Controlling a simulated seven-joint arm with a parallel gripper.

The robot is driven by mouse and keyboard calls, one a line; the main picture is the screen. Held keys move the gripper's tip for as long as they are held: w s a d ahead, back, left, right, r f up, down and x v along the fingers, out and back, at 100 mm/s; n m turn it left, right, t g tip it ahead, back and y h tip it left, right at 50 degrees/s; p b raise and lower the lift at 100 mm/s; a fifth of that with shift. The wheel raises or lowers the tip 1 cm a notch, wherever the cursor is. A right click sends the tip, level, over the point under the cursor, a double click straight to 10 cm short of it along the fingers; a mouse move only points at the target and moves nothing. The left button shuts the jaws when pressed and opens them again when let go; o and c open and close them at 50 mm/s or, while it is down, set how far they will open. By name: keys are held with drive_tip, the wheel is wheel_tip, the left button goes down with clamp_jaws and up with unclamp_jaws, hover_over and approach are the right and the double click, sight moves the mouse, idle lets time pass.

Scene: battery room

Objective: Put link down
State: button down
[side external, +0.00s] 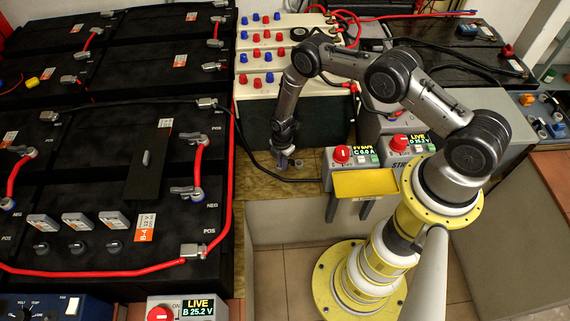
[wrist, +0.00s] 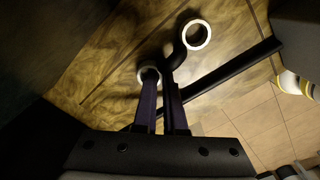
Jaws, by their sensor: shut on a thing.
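The link (wrist: 197,36) shows in the wrist view as a dark piece with a pale-rimmed ring at its upper right end. A second pale rim (wrist: 149,73) shows at the tip of the left finger, partly hidden. My gripper (wrist: 163,88) is shut on the link, with its dark purple fingers either side of its dark middle. In the side view, my gripper (side external: 284,163) points down low over the wooden board (side external: 262,187), between the black batteries and the grey units. A small part of the link (side external: 298,163) shows beside the fingertips. I cannot tell whether it touches the board.
A black cable (side external: 290,180) runs across the board close to my gripper. Black batteries (side external: 100,200) with red cables fill the left. A cream terminal block (side external: 265,85) stands behind.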

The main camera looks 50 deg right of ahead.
wheel_tip(320, 180, up, 19)
wheel_tip(320, 180, up, 8)
hover_over(357, 186)
drive_tip(key=shift+m, duration=0.3)
drive_tip(key=shift+s+f, duration=0.1)
drive_tip(key=shift+f, duration=6.1)
drive_tip(key=shift+f, duration=0.1)
drive_tip(key=c, duration=1)
unclamp_jaws()
